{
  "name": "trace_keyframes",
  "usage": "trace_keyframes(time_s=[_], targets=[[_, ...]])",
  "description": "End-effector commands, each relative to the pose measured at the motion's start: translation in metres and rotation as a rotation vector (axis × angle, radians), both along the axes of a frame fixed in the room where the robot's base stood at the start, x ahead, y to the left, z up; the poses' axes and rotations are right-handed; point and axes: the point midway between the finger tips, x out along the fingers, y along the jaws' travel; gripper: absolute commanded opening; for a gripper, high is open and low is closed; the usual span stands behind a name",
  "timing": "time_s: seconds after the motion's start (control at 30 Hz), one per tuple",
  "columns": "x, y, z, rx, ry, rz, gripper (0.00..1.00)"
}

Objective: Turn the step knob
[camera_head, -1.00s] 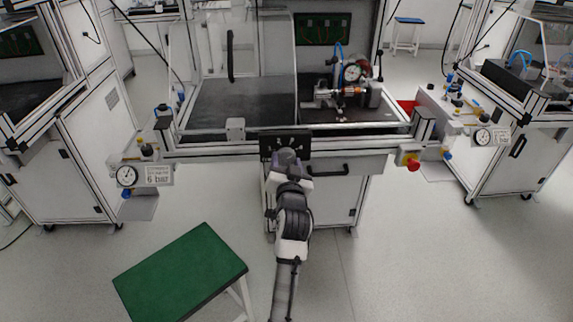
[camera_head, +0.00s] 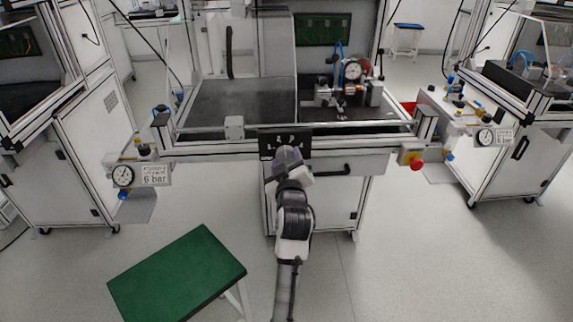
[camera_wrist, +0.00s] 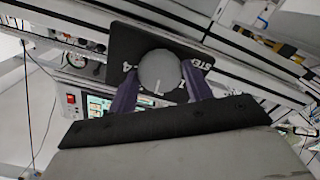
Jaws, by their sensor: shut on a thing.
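The step knob (camera_wrist: 160,72) is a round grey knob on a black plate (camera_wrist: 122,48) with white markings, among them "STEP" and "4". In the head view the black plate (camera_head: 304,138) is on the front edge of the bench, and my gripper mostly hides the knob. My gripper (camera_wrist: 160,80) has purple fingers on either side of the knob and is shut on it. In the wrist view the plate looks tilted. In the head view my gripper (camera_head: 288,156) is right against the plate, with my arm reaching up from below.
The bench (camera_head: 240,100) has a dial gauge (camera_head: 352,71) and fixture at its right. A red emergency button (camera_head: 416,165) is right of the plate, and a drawer handle (camera_head: 333,170) is just below right. A green-topped stool (camera_head: 178,272) stands at front left.

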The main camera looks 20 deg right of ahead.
Motion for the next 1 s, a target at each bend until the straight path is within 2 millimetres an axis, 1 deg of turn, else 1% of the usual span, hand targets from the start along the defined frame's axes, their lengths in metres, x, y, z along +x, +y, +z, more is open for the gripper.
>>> trace_keyframes(time_s=[0.03,0.7,1.0], targets=[[-0.0005,-0.0009,-0.0025,-0.042,0.013,-0.002,0.27],[-0.0005,-0.0009,-0.0029,-0.65,0.189,-0.001,0.27],[-0.0005,-0.0008,-0.002,-0.879,0.254,-0.001,0.27]])
